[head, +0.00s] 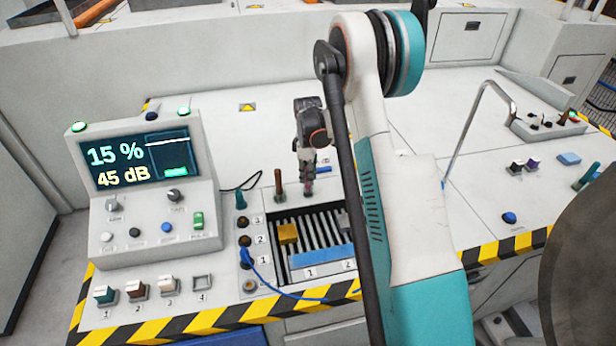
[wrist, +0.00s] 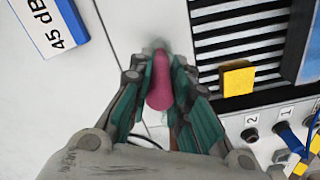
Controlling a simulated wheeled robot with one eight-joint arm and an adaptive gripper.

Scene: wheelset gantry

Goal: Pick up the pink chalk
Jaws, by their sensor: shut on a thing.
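The pink chalk (wrist: 160,90) is a short rounded pink stick, seen in the wrist view between the two green-padded fingers. My gripper (wrist: 163,88) is shut on it. In the head view my gripper (head: 308,178) is over the white bench top, just behind the slotted tray, with the pink chalk (head: 309,186) a small pink spot at its fingertips. I cannot tell whether the chalk's lower end touches the bench.
The slotted black tray (head: 316,230) holds a yellow block (head: 287,234) and a blue bar (head: 320,256). A brown stick (head: 278,185) and a green stick (head: 241,199) stand left of my gripper. A display console (head: 140,185) is at left. The bench behind is mostly clear.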

